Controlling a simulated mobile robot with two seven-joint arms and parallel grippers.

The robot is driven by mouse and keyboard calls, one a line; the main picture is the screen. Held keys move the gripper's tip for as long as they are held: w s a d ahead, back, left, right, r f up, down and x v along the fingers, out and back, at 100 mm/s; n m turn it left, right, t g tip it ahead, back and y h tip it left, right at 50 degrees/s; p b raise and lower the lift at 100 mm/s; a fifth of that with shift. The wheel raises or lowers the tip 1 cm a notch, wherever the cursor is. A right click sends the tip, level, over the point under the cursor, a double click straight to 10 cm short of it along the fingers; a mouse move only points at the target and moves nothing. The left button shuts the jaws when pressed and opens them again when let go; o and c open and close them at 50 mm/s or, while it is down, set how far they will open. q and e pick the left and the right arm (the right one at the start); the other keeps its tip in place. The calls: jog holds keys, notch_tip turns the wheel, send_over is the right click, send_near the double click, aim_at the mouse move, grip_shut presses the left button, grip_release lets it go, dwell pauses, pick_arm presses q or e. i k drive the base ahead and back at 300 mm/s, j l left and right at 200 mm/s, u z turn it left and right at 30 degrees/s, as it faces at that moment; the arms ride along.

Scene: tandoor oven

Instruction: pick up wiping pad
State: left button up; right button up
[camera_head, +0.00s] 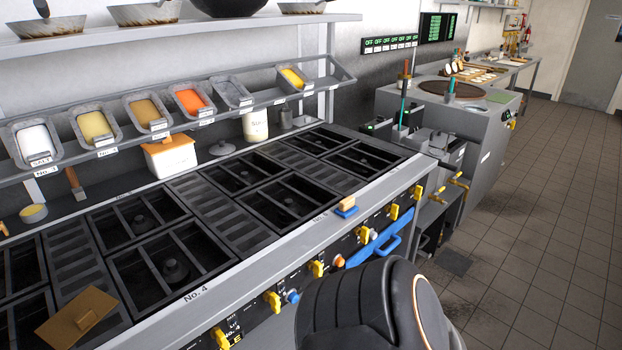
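A small pad with a blue base and a tan block on top (346,207) lies on the front steel ledge of the stove, right of the picture's middle; it looks like the wiping pad. It rests flat with nothing touching it from above. Neither of my grippers shows. A black rounded part of my own body fills the bottom middle, in front of the stove's front panel.
The stove (195,297) has several burner wells and yellow knobs along its front. A brown board with a handle (76,318) lies on its near left burners. A shelf of food trays (95,125) runs behind. The tiled floor (545,220) at right is open.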

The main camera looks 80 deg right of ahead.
aim_at(347, 207)
jog(key=i+z, duration=0.5)
jog(key=k+z, duration=0.1)
jog(key=z, duration=1.45)
